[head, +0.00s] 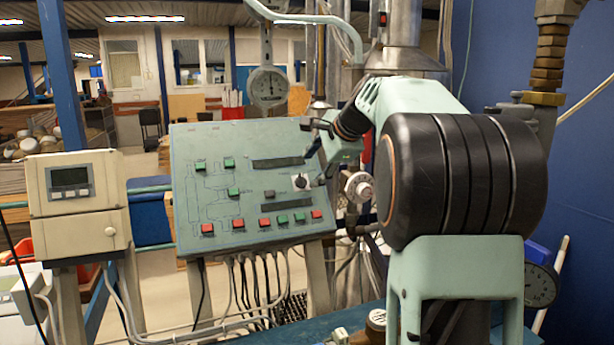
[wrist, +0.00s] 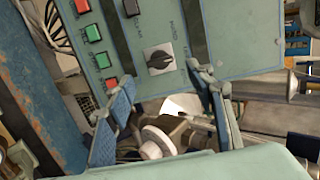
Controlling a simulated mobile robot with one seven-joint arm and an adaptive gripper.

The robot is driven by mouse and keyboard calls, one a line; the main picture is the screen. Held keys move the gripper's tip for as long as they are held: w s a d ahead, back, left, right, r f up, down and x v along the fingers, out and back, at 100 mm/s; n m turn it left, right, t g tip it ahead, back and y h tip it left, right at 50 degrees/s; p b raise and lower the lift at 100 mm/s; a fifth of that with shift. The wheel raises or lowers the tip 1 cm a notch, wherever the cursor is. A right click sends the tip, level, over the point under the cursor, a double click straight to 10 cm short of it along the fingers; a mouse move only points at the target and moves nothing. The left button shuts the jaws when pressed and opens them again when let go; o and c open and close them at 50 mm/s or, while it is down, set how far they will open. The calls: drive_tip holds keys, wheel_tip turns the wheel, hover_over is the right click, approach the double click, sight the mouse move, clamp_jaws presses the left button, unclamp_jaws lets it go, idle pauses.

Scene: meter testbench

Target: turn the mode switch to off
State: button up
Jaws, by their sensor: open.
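The mode switch (head: 300,182) is a small dark knob on a light square plate, at the right part of the green control panel (head: 190,160). In the wrist view the switch (wrist: 160,59) shows as a black knob, its handle lying roughly across the picture, with small lettering beside it. My gripper (head: 315,167) is in front of the panel, close to the switch. In the wrist view my gripper (wrist: 163,84) is open, its two fingers apart and empty. The knob lies between the fingertips in the picture, slightly beyond them; I cannot tell any contact.
Red and green buttons (head: 265,222) sit left of and below the switch. A white round handwheel (head: 359,187) is right of the panel and shows below the fingers in the wrist view (wrist: 157,142). A beige meter box (head: 78,190) stands left; a dial gauge (head: 268,87) hangs behind.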

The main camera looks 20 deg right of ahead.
drive_tip(key=shift+v, duration=2.65)
